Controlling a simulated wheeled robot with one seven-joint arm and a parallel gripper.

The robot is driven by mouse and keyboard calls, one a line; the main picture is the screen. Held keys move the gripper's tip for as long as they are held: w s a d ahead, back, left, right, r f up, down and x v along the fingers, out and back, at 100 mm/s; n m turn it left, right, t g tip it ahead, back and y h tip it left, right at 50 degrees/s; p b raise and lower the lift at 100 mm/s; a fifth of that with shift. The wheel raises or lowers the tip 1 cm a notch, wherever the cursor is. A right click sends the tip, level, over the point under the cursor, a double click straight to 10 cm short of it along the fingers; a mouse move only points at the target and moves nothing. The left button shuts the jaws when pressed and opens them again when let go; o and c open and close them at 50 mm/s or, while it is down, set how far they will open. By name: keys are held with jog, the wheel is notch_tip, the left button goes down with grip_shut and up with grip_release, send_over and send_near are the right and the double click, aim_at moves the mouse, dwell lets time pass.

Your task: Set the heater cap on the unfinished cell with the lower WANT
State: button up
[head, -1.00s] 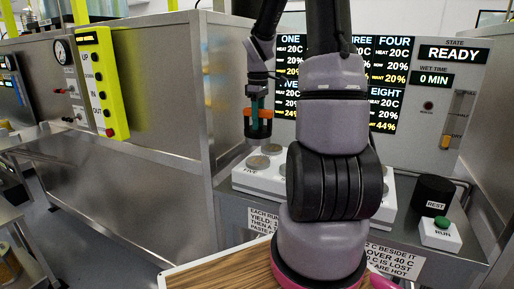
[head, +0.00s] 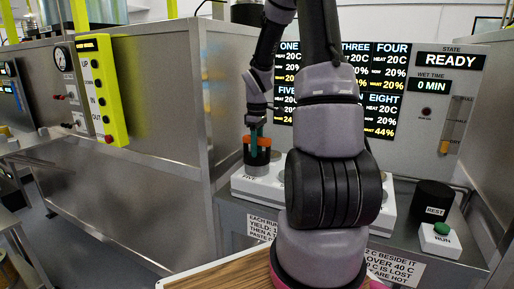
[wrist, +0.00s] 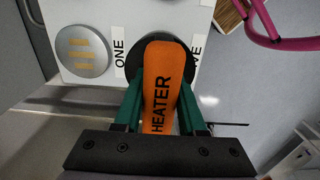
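My gripper (wrist: 162,120) has its green fingers shut on the orange handle of the heater cap (wrist: 160,85). In the head view the heater cap (head: 257,153) is upright, low over the white cell block (head: 402,208) at the cell labelled FIVE. I cannot tell whether it touches the cell. The cap hides that cell's top. Cell ONE (wrist: 84,50) shows as a bare round metal disc beside it in the wrist view. The display board (head: 388,90) shows EIGHT with WANT 44% and FIVE with a WANT starting with 2; my arm hides the middle columns.
The state panel (head: 450,61) reads READY, wet time 0 MIN. A large steel cabinet (head: 150,130) stands close on the left.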

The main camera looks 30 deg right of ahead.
jog(key=o, duration=0.4)
jog(key=shift+r, duration=0.1)
notch_tip(320, 180, up, 12)
jog(key=shift+f, duration=0.1)
jog(key=s+a+r+m+t, duration=0.2)
jog(key=s+a+r+m, duration=0.2)
jog(key=s, duration=0.2)
jog(key=s+a+r+m+t+y, duration=0.1)
jog(key=s+a+r+m+t, duration=0.1)
jog(key=s+a+r+m, duration=0.2)
jog(key=s+a+r+m+t+y, duration=0.1)
jog(key=s+a+r+m+t, duration=0.2)
jog(key=s, duration=0.6)
jog(key=shift+s+a+r+m, duration=0.15)
jog(key=shift+a+r+m, duration=0.05)
jog(key=shift+a+r, duration=0.35)
jog(key=shift+s+a+r+m, duration=0.2)
jog(key=shift+a+r, duration=0.2)
jog(key=shift+a, duration=0.2)
